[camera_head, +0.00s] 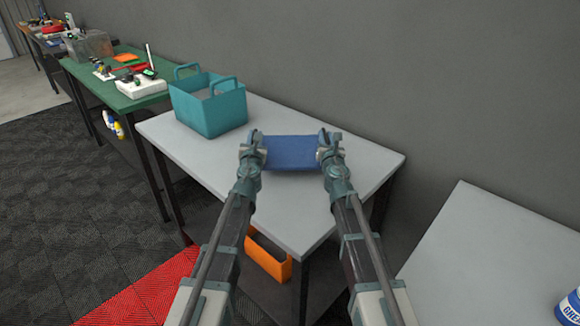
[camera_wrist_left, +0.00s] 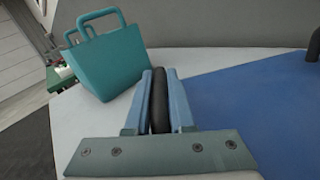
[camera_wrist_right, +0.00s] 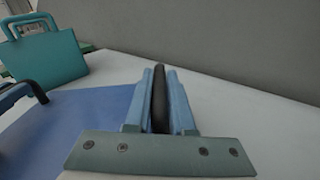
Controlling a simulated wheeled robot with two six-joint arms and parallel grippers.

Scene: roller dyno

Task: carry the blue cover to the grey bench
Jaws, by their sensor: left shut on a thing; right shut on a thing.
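The blue cover (camera_head: 291,153) is a flat panel, held level between my two grippers over the light grey bench (camera_head: 290,215). My left gripper (camera_head: 254,146) is shut on a dark handle at the cover's left side. In the left wrist view the handle (camera_wrist_left: 159,100) shows between the fingers, with the cover (camera_wrist_left: 255,115) to the right. My right gripper (camera_head: 328,146) is shut on the opposite handle, which shows in the right wrist view (camera_wrist_right: 159,100). I cannot tell whether the cover touches the bench top or hangs just above it.
A teal bin (camera_head: 210,108) with raised handles stands on the bench, left of the cover. A green table (camera_head: 115,95) with clutter is further left. An orange bin (camera_head: 268,262) is under the bench. Another grey surface (camera_head: 490,250) is at right. The bench's front is clear.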

